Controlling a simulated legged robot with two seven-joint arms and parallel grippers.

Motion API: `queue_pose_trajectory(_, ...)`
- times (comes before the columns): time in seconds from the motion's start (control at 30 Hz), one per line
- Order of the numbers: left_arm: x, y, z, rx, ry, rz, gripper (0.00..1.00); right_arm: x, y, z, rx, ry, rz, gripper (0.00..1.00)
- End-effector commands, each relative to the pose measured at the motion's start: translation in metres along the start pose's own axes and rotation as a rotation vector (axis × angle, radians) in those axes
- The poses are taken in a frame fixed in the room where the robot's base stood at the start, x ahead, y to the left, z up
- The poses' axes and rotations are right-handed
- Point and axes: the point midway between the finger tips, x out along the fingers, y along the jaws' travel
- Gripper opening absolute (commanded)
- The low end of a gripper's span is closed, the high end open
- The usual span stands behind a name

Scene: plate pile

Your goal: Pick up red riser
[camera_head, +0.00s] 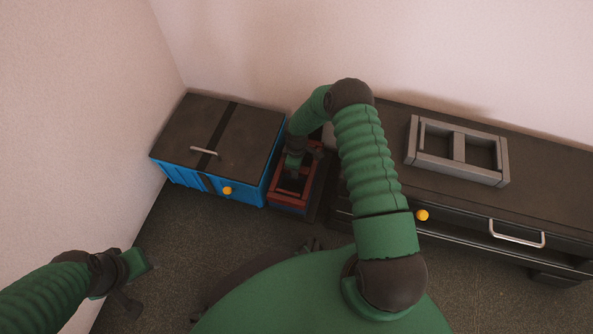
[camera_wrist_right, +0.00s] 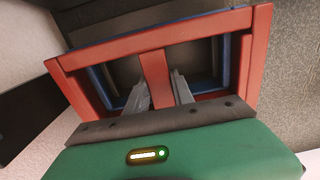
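The red riser (camera_head: 276,192) is a rectangular frame with a middle bar. In the head view it sits on a blue part between the blue cabinet and the dark bench. The right wrist view shows its red rim (camera_wrist_right: 262,50) close up, with a blue inner edge below. My right gripper (camera_wrist_right: 160,88) has its two grey fingers on either side of the red middle bar. Whether they press on the bar cannot be told. My right arm partly hides the riser in the head view. My left gripper (camera_head: 137,282) is at lower left, away from the riser; its fingers are unclear.
A blue cabinet (camera_head: 180,174) with a dark top stands left of the riser. A long dark bench (camera_head: 543,190) with a handled drawer stands at right. A grey frame (camera_head: 430,163) lies on it. Walls close off the left and back; floor (camera_head: 185,235) is open in front of the cabinet.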

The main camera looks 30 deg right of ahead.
Motion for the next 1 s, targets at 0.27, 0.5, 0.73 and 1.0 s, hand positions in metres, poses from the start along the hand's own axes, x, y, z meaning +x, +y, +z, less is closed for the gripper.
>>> queue_pose_trajectory(0.27,0.0001,0.0000,0.0001,0.000,0.000,0.000,0.51,0.0000,0.0005,0.0001,0.000,0.000,0.001,0.00)
queue_pose_trajectory(0.5,0.0001,0.0000,0.0001,0.000,0.000,0.000,0.51,-0.0001,0.0007,0.0002,0.000,0.000,0.001,0.00)
queue_pose_trajectory(0.73,0.0001,0.0000,0.0001,0.000,0.000,0.000,0.51,-0.0001,0.0007,0.0002,0.000,0.000,0.001,0.00)
queue_pose_trajectory(1.0,0.0001,0.0000,0.0001,0.000,0.000,0.000,0.51,-0.0001,0.0008,0.0002,0.000,0.000,0.002,0.00)
